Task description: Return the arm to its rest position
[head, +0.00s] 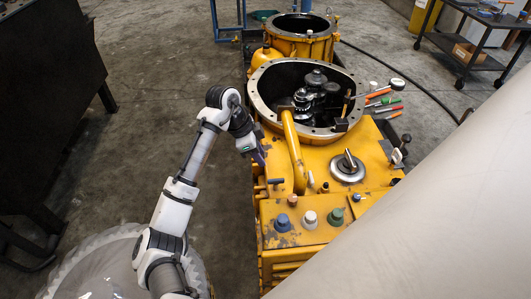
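My arm reaches up from the bottom left in the head view, bent at the top. My gripper (258,157) points down and to the right, close to the left side of the yellow transmission housing (330,225). The gripper is small and dark here, and I cannot tell whether its fingers are open or shut. I see nothing clearly held in it.
The housing's round opening (345,75) shows dark gears (312,95) inside. Several screwdrivers (383,103) lie to its right. A dark bench (45,85) stands at the left and a wheeled cart (470,50) at the top right. The floor (150,130) left of my arm is clear.

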